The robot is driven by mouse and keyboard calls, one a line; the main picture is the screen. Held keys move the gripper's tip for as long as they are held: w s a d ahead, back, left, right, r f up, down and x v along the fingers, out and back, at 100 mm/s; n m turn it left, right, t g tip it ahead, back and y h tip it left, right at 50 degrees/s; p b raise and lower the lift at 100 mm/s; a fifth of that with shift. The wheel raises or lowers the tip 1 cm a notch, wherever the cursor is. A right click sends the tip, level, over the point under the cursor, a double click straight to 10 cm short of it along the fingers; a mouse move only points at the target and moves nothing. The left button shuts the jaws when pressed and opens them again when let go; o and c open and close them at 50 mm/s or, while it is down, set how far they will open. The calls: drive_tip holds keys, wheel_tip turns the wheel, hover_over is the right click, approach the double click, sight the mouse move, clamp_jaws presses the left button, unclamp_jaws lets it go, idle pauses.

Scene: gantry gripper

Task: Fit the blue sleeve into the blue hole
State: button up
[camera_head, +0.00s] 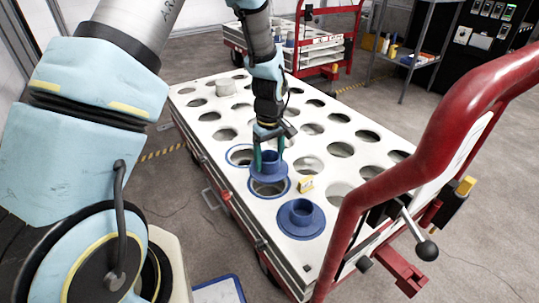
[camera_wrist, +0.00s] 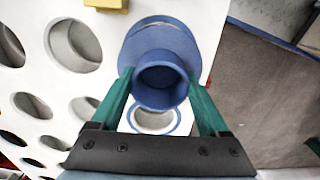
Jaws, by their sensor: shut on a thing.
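My gripper (camera_head: 268,150) is shut on a blue flanged sleeve (camera_head: 267,166), upright, with its flange at the bottom. In the wrist view the green fingers (camera_wrist: 161,103) press either side of the sleeve's collar (camera_wrist: 160,76). In the head view the sleeve is above a blue-ringed hole (camera_head: 269,189), covering its far part; the near part shows open. I cannot tell the exact height or alignment. A second blue-ringed hole (camera_head: 240,155) is empty, just beyond; it also shows in the wrist view (camera_wrist: 155,121). Another blue sleeve (camera_head: 300,216) sits on the panel nearer the camera.
The white panel (camera_head: 198,131) has several plain round holes. The cart's red handle (camera_head: 440,130) rises at the right. A second cart (camera_head: 318,55) stands behind.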

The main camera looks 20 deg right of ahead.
sight(270, 173)
drive_tip(key=shift+f+b, duration=0.55)
drive_tip(key=shift+f, duration=0.8)
drive_tip(key=shift+p, duration=0.7)
idle(0.6)
drive_tip(key=shift+f+b, duration=0.75)
drive_tip(key=shift+f, duration=0.9)
drive_tip(key=o, duration=1.5)
wheel_tip(270, 173, up, 11)
drive_tip(key=shift+f+p, duration=0.1)
drive_tip(key=shift+p, duration=0.85)
